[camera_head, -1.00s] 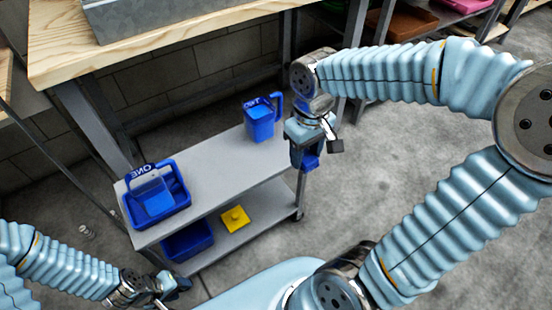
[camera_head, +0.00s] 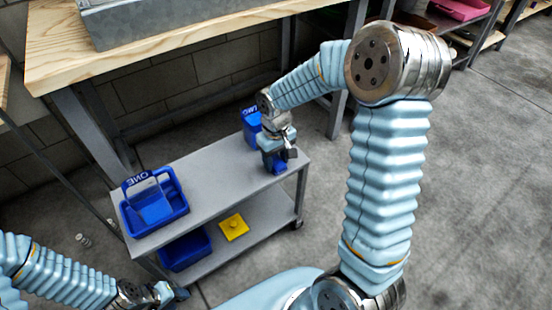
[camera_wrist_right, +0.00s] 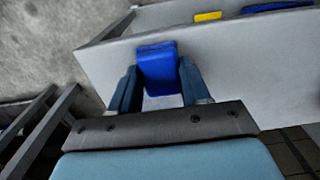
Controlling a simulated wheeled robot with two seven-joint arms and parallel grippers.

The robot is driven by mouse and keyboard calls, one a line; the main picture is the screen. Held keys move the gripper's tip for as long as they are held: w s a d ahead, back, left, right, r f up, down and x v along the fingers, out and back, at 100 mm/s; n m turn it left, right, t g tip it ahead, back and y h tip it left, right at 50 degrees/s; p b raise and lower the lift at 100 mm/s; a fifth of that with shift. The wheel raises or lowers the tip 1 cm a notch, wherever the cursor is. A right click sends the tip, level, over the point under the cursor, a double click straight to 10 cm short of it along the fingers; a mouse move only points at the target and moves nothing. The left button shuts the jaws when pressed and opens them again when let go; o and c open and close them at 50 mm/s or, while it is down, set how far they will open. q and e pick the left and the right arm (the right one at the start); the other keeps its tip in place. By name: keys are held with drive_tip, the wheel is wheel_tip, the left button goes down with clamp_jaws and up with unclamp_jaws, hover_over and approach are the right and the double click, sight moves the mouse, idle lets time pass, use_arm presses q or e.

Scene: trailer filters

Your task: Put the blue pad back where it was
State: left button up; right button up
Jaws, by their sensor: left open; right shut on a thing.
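My right gripper (camera_head: 279,165) is over the right end of the grey cart's top shelf (camera_head: 215,178). It is shut on a blue pad (camera_head: 280,169). In the right wrist view, the blue pad (camera_wrist_right: 158,68) sits between the two fingers, above the shelf; whether it touches the shelf I cannot tell. A blue bin marked ONE (camera_head: 181,207) stands at the left end of the shelf with a blue piece inside. My left gripper (camera_head: 178,294) is open and empty, low at the left.
The lower shelf holds a yellow piece (camera_head: 234,226) and a dark blue bin (camera_head: 186,248). A wooden workbench (camera_head: 60,55) with a grey metal box stands behind the cart. The middle of the top shelf is clear.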

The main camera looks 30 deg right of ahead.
sight(276, 161)
drive_tip(key=shift+f, duration=0.1)
drive_tip(key=o, duration=1)
drive_tip(key=shift+r, duration=0.35)
wheel_tip(276, 161, up, 12)
drive_tip(key=shift+f+p, duration=0.15)
drive_tip(key=shift+p, duration=0.6)
